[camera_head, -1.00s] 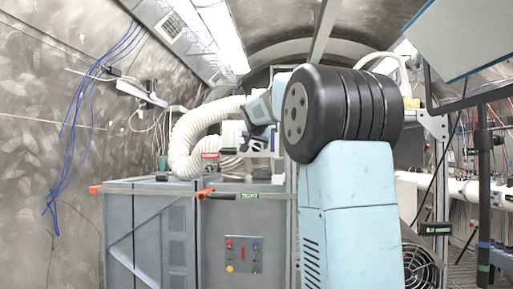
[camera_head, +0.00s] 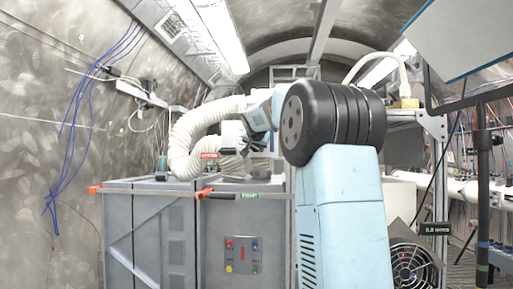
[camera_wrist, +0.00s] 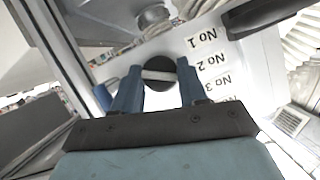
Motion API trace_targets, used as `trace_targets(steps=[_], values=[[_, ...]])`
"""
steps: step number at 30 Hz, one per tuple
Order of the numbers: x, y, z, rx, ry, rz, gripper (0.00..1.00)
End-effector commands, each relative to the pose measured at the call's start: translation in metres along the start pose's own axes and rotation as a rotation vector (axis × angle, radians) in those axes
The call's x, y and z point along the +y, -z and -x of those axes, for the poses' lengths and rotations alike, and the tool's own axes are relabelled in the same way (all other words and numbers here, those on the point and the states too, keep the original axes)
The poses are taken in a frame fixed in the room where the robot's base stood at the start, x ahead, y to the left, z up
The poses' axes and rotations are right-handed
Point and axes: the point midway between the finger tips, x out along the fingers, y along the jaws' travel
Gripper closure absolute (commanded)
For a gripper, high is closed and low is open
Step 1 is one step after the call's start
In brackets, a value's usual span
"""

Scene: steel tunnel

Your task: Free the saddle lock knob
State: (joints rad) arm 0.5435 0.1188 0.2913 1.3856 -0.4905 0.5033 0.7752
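A round dark knob (camera_wrist: 156,75) with a pale bar across its face shows in the wrist view, on a white panel (camera_wrist: 215,50) beside the labels No 1, No 2 and No 3. I take it for the saddle lock knob. My gripper (camera_wrist: 159,72) has two blue fingers set apart, one on each side of the knob. Whether they touch it cannot be told. In the head view my arm reaches toward the cabinet's back; my fingers and the knob cannot be made out there.
A grey cabinet (camera_head: 155,235) with a small button panel (camera_head: 243,254) stands ahead. A cream corrugated hose (camera_head: 185,135) curves above it, near my arm. Blue cables (camera_head: 75,140) hang on the left wall. A fan (camera_head: 411,266) and a dark post (camera_head: 483,190) stand at right.

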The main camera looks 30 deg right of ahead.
Motion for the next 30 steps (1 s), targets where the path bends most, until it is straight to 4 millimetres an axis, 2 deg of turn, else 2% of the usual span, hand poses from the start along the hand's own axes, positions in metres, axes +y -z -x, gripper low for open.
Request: trace_targets(steps=[1,9,20,30], values=[[0.0001,-0.0001,0.0001,0.000,0.000,0.000,0.64],[0.0000,-0.0003,0.0001,-0.001,-0.001,0.000,0.89],[-0.0016,-0.0011,-0.0002,-0.002,-0.024,0.059,0.89],[-0.0049,-0.0018,0.0000,-0.002,-0.121,0.296,0.89]])
